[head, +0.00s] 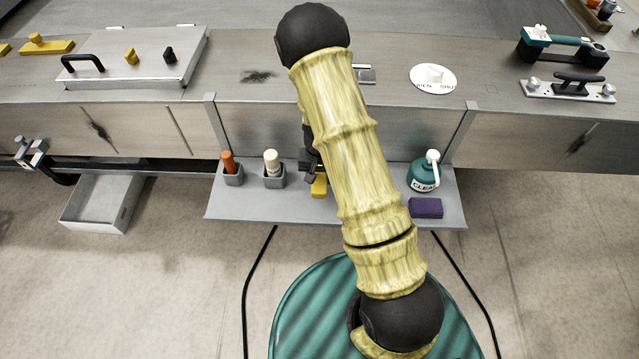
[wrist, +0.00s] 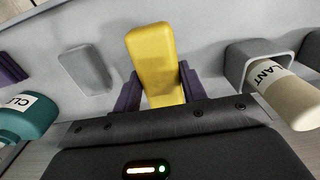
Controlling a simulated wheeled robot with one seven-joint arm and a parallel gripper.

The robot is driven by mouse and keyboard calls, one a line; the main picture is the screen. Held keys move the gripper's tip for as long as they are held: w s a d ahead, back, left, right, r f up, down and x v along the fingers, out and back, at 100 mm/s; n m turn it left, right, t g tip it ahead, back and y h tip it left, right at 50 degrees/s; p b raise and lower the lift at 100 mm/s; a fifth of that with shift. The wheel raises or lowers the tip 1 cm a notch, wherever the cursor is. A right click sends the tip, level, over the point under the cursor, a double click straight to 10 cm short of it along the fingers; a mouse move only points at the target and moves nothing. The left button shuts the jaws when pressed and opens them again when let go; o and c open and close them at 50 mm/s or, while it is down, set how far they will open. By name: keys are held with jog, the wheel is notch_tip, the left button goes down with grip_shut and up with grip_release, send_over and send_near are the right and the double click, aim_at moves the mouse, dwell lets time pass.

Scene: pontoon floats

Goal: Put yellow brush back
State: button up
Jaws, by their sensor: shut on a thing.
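The yellow brush (wrist: 152,60) is between the two purple-tipped fingers of my gripper (wrist: 158,92) in the wrist view. The gripper is shut on it. In the head view the brush (head: 319,187) shows as a small yellow piece over the grey shelf (head: 240,205), beside my arm. My gripper (head: 312,168) there is dark and partly hidden behind my arm. A flat grey rounded rectangle (wrist: 85,70) lies bare on the shelf, left of the brush in the wrist view. I cannot tell whether the brush touches the shelf.
On the shelf stand an orange stick (head: 228,161) and a cream bottle (head: 272,161) in grey holders, a teal bottle (head: 424,174) and a purple block (head: 426,208). An open grey tray (head: 102,203) is at left. The metal float (head: 390,125) rises behind the shelf.

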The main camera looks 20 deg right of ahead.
aim_at(320, 184)
jog(key=shift+f+p, duration=0.35)
jog(key=shift+f, duration=1.65)
jog(key=shift+f, duration=0.1)
jog(key=o, duration=0.9)
jog(key=shift+r, duration=0.2)
notch_tip(320, 184, up, 12)
jog(key=shift+f+b, duration=0.1)
jog(key=shift+b, duration=0.8)
